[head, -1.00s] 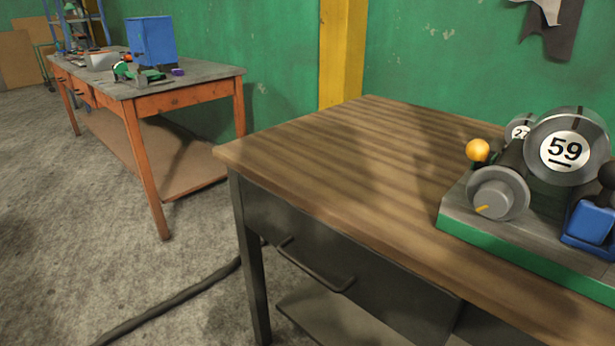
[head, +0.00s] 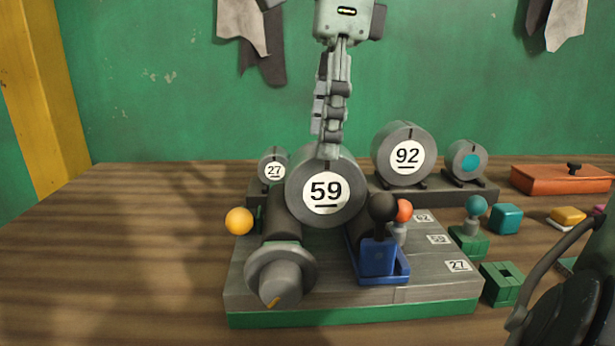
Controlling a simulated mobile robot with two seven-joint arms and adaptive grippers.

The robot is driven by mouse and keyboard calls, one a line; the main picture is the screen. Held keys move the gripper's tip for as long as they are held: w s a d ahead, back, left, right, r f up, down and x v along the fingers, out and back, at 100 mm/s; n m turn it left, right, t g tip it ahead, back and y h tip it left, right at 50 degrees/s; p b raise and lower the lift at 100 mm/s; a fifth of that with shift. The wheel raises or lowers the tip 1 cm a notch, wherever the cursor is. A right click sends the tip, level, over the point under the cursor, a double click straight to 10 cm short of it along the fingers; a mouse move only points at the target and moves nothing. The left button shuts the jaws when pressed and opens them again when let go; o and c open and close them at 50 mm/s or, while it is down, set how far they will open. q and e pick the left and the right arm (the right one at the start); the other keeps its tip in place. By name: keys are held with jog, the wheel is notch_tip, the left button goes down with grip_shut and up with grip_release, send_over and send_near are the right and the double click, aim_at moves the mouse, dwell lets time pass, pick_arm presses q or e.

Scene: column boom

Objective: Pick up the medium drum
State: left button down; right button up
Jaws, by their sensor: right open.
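The drum marked 59 (head: 297,196) is a grey cylinder with a white label, lying on its side with its round face toward me. It rests on the grey, green-edged stand (head: 330,295); I take it as the medium drum. A smaller drum marked 27 (head: 273,157) and a drum marked 92 (head: 390,137) sit behind it. My right gripper (head: 331,148) comes down from above, seen nearly edge-on, with its fingertips at the top of drum 59. It is open; whether it touches the drum I cannot tell. My left gripper is out of view.
A yellow ball knob (head: 239,221), a grey dial (head: 281,272) and a blue lever block (head: 378,257) stand around drum 59. A teal-faced drum (head: 466,159), an orange box (head: 560,180) and small blocks lie to the right. The wooden tabletop (head: 130,250) is clear at left.

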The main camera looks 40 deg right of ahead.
aim_at(320, 177)
jog(key=f, duration=0.6)
jog(key=shift+a+f, duration=0.2)
jog(key=shift+f, duration=0.05)
jog(key=c, duration=1.5)
